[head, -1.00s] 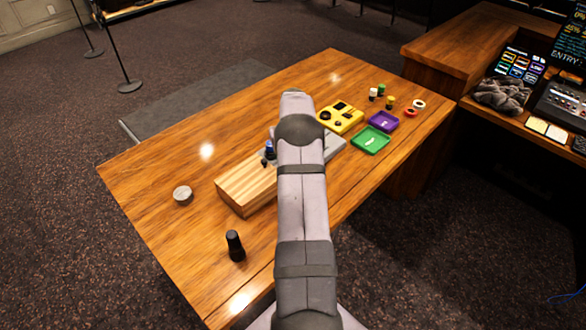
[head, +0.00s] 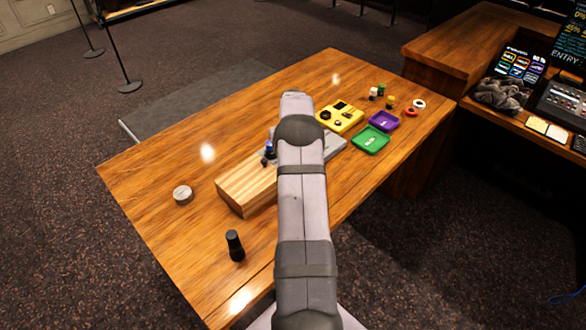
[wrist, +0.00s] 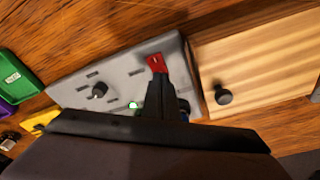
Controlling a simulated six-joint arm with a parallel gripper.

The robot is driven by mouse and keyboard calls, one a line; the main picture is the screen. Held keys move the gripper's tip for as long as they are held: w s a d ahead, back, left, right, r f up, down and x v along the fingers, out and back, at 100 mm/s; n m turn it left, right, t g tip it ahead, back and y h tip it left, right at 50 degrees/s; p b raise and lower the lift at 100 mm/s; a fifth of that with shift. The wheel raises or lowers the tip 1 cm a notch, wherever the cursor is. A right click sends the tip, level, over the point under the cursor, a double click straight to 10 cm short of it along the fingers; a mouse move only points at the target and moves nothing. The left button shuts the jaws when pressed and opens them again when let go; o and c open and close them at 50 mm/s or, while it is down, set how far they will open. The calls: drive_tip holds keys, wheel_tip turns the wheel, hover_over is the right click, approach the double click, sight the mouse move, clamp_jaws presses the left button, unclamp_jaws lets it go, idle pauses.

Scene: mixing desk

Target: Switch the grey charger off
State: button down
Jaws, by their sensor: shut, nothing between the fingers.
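The grey charger (wrist: 70,92) lies flat on the desk in the wrist view. It has a red switch (wrist: 156,63) with a small pale mark, a black knob (wrist: 99,90) and a lit green lamp (wrist: 134,104). My gripper (wrist: 160,77) is shut and empty, its tips right at the near edge of the red switch; I cannot tell whether they touch it. In the head view the charger (head: 335,145) is mostly hidden behind my arm, and the fingers are hidden too.
A wooden block (head: 240,190) with a black knob (wrist: 223,96) stands beside the charger. A yellow box (head: 341,117), a green tray (head: 370,139) and a purple tray (head: 384,121) lie beyond. A black cylinder (head: 235,246) and a round grey disc (head: 183,195) stand at the left, with bare desk around them.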

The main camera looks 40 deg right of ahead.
drive_tip(key=shift+f, duration=0.5)
drive_tip(key=shift+r, duration=0.1)
wheel_tip(320, 180, up, 7)
drive_tip(key=p, duration=0.4)
idle(0.7)
idle(0.4)
